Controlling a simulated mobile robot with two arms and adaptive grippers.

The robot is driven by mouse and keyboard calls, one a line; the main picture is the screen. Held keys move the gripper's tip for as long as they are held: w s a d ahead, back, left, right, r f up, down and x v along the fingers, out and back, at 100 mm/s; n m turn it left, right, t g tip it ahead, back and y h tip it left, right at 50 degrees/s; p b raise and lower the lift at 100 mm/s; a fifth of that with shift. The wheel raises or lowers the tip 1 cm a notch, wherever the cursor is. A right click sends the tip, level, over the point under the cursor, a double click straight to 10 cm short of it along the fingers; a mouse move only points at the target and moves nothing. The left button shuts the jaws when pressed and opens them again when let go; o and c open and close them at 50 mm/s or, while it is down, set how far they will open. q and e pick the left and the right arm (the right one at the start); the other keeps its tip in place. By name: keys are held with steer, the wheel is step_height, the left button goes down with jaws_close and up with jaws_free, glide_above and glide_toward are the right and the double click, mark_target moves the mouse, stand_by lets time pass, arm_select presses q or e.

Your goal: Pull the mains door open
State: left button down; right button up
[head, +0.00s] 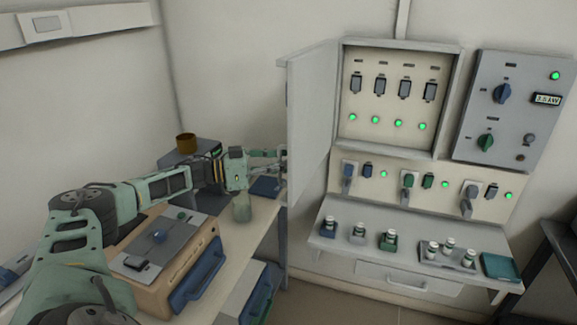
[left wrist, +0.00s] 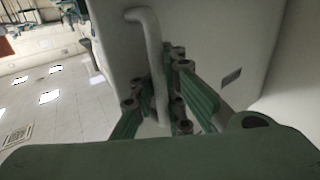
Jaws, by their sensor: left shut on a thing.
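The mains door (head: 310,115) is a pale grey panel, swung well open to the left of its cabinet (head: 462,80). The cabinet's inside shows several dark switches with green lamps below. My left gripper (head: 280,165) reaches from the left to the door's free edge. In the left wrist view, its green fingers (left wrist: 162,100) are shut around the bent grey door handle (left wrist: 150,50). The handle is mostly hidden in the head view. My right gripper is in neither view.
A furnace with a blue handle (head: 198,275) stands on the bench below my left arm, with a brown cup (head: 186,143) behind. A shelf (head: 400,258) with several small bottles lies below the cabinet. A control panel (head: 510,105) is at right.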

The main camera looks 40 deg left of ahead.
arm_select(q)
steer(key=shift+s+f, duration=0.15)
steer(key=shift+f, duration=0.2)
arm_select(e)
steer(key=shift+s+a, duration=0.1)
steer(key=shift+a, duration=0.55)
arm_select(q)
steer(key=c, duration=2.2)
jaws_free()
steer(key=shift+o, duration=0.6)
steer(key=shift+s+r, duration=0.1)
steer(key=shift+s+a+r, duration=0.15)
steer(key=shift+r, duration=0.05)
steer(key=v, duration=1.2)
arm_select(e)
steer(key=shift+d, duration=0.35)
arm_select(q)
steer(key=shift+f, duration=0.1)
